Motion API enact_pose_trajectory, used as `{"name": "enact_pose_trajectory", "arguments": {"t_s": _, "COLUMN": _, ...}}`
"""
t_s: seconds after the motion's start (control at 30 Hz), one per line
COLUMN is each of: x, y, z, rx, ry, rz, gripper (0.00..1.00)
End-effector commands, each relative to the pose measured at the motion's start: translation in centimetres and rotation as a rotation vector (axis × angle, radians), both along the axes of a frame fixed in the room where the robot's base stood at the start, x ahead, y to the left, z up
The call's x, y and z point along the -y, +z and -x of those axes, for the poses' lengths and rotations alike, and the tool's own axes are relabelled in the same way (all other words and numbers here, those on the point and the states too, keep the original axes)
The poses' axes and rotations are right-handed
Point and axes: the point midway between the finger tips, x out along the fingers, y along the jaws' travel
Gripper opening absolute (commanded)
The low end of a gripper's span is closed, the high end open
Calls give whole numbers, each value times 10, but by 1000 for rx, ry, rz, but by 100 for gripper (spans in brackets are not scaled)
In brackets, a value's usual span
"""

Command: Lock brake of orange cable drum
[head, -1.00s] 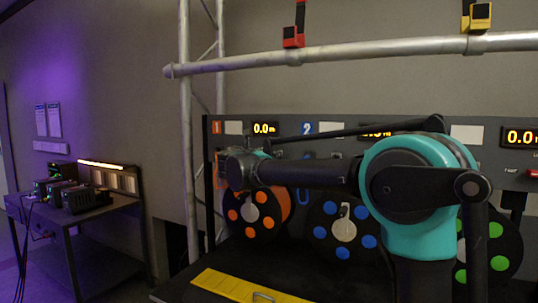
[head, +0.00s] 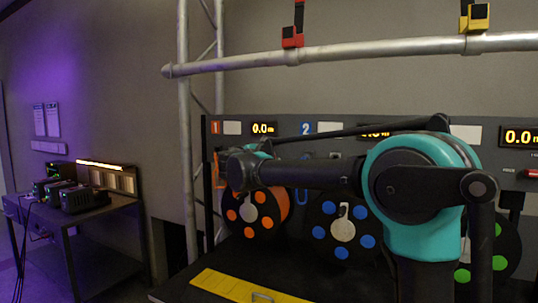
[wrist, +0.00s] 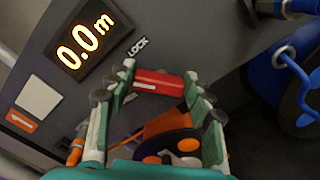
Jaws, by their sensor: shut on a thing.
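The orange cable drum (head: 282,205) sits at the left of the rack, its dark flange marked with orange dots; it also shows low in the wrist view (wrist: 178,145). A red brake lever (wrist: 158,83) is just below the word LOCK (wrist: 137,47) on the grey panel. My gripper (wrist: 162,88) is at the lever, with a finger at either end of it, shut on it. In the head view my arm reaches left to the panel above the orange drum, and hides the fingers and the lever.
A blue drum (head: 343,232) stands right of the orange one, and a green-dotted drum (head: 507,245) is partly behind my arm. A yellow tray (head: 240,287) lies in front. The panel display (wrist: 85,42) reads 0.0 m. A metal truss pipe (head: 370,49) crosses above.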

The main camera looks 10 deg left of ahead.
Motion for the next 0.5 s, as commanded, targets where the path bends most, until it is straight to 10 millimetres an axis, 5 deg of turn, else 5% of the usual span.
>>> {"name": "enact_pose_trajectory", "arguments": {"t_s": 0.5, "x": 3, "y": -3, "z": 1, "rx": 157, "ry": 0, "rz": -431, "gripper": 23}}
